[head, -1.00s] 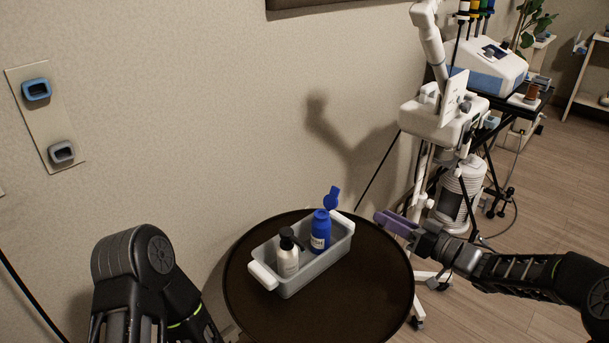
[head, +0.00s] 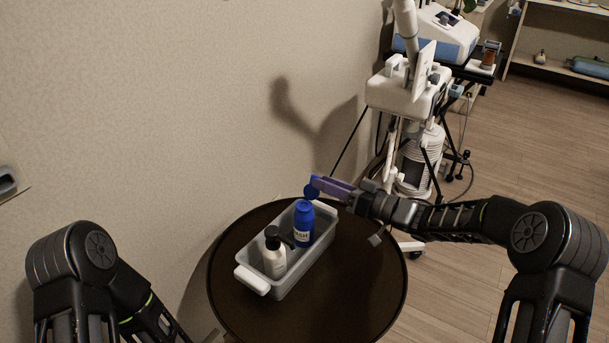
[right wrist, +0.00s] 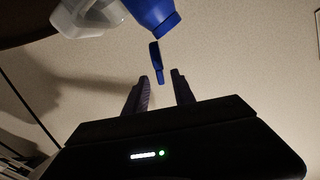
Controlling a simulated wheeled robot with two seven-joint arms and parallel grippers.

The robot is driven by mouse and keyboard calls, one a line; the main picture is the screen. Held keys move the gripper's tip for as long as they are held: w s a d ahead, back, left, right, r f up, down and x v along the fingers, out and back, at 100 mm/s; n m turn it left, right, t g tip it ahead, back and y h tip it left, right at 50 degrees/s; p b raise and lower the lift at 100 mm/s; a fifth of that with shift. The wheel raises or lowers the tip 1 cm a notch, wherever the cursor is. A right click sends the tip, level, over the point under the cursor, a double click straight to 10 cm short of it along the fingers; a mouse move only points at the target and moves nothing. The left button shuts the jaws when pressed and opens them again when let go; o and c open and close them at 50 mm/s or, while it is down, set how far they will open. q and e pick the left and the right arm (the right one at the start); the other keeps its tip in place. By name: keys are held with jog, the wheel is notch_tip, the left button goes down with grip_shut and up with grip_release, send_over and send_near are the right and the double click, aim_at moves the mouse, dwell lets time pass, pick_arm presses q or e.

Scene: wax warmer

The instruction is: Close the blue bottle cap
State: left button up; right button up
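The blue bottle (head: 304,225) stands upright in a translucent bin on the round table. Its flip cap (head: 312,189) is open, standing up above the bottle's top. My right gripper (head: 323,185) has purple fingers that reach in from the right, level with the cap. In the right wrist view the cap (right wrist: 156,57) hangs from the bottle (right wrist: 152,14) and extends into the gap between the two spread fingertips (right wrist: 160,76). I cannot tell whether a finger touches it. My left arm shows at lower left, but its gripper is out of view.
The dark round table (head: 349,299) is bare around the bin. The wall is close behind. A white machine on a stand (head: 404,92) stands behind my right arm.

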jog(key=x, duration=0.6)
jog(key=shift+a, duration=0.2)
jog(key=shift+w, duration=0.15)
grip_shut()
